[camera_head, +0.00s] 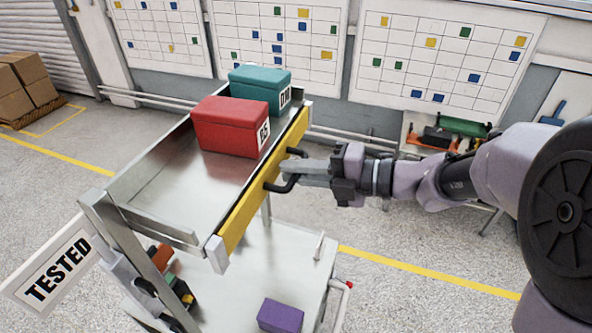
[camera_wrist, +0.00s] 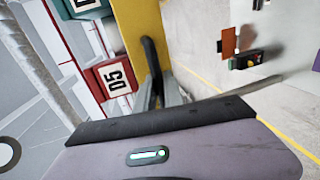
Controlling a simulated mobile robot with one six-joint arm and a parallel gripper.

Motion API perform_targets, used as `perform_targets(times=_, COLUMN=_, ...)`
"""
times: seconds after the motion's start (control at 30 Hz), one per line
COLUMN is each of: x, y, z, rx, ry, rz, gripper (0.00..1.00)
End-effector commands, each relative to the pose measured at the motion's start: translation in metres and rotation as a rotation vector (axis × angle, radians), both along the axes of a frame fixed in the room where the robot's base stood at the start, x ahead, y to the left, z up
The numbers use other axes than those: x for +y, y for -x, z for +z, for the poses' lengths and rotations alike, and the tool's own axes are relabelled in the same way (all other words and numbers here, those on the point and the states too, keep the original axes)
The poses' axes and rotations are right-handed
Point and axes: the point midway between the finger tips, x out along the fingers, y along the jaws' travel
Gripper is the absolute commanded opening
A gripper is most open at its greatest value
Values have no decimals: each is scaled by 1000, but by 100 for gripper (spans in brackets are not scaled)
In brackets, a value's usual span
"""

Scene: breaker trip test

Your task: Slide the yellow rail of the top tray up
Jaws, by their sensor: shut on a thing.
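The yellow rail (camera_head: 262,184) runs along the right side of the top tray (camera_head: 165,192) of a metal cart. A black handle (camera_head: 286,184) stands out from the rail's outer face. My gripper (camera_head: 282,172) reaches in from the right and is shut on the handle. In the wrist view the fingers (camera_wrist: 163,92) close around the black handle (camera_wrist: 149,60), in front of the yellow rail (camera_wrist: 140,22). The fingertips partly hide the handle.
A red box (camera_head: 225,125) and a teal box (camera_head: 258,88) stand on the top tray near the rail. A purple box (camera_head: 281,315) lies on the lower shelf. A "TESTED" sign (camera_head: 55,268) hangs at the cart's left. Open floor lies to the right.

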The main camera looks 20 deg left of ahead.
Motion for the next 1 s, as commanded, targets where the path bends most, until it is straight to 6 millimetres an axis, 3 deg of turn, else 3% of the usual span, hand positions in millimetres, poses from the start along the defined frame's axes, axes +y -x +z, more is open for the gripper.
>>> perform_targets(times=0.17, x=0, y=0, z=8, rx=0, ry=0, rz=0, gripper=0)
perform_targets(times=0.47, x=0, y=0, z=58, rx=0, ry=0, rz=0, gripper=0)
perform_targets(times=0.77, x=0, y=-1, z=57, rx=-3, ry=-7, rz=-3, gripper=0)
perform_targets(times=0.8, x=0, y=-1, z=58, rx=-3, ry=-8, rz=-3, gripper=14)
perform_targets(times=0.9, x=0, y=-1, z=57, rx=-3, ry=-6, rz=-3, gripper=33)
perform_targets(times=1.0, x=0, y=-1, z=56, rx=-2, ry=-4, rz=-2, gripper=33)
